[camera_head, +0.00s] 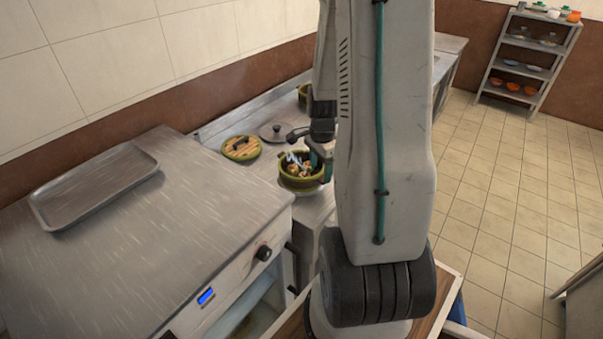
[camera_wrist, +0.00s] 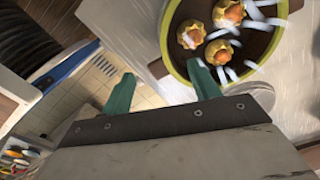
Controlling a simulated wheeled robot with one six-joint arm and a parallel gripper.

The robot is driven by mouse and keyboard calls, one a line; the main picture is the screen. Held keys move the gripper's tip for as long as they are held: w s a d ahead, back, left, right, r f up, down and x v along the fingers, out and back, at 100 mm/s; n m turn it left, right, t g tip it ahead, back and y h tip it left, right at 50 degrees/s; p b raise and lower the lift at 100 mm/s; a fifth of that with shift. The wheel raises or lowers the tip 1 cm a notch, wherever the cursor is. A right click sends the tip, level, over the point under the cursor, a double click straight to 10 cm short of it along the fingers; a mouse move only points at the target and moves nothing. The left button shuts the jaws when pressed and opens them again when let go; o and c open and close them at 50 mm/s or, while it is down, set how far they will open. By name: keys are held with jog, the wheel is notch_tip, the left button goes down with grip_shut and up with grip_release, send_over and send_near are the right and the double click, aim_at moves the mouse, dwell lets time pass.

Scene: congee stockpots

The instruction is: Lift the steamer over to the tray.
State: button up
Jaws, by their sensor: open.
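The steamer (camera_head: 284,174) is a round olive-green basket with dumplings inside and white steam wisps above. It stands on the counter in the middle of the head view. The wrist view shows part of the steamer (camera_wrist: 176,62) at the top, with orange-topped dumplings in it. My gripper (camera_wrist: 162,84) is open, its two green fingers apart. The right finger is at the steamer's rim; I cannot tell whether it touches. In the head view my gripper (camera_head: 319,160) is at the steamer's right side, partly hidden by my arm. The metal tray (camera_head: 90,187) is empty on the left worktop.
A round lid with a wooden slatted top (camera_head: 241,148) and a grey pot lid (camera_head: 277,132) lie behind the steamer. The worktop (camera_head: 190,215) between tray and steamer is bare. A shelf rack (camera_head: 528,60) stands far right.

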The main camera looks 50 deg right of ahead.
aim_at(320, 179)
notch_tip(320, 179, down, 5)
jog(key=shift+r, duration=0.15)
jog(key=shift+s, duration=0.1)
jog(key=c, duration=1.1)
jog(key=shift+c, duration=0.2)
jog(key=shift+d+r, duration=0.1)
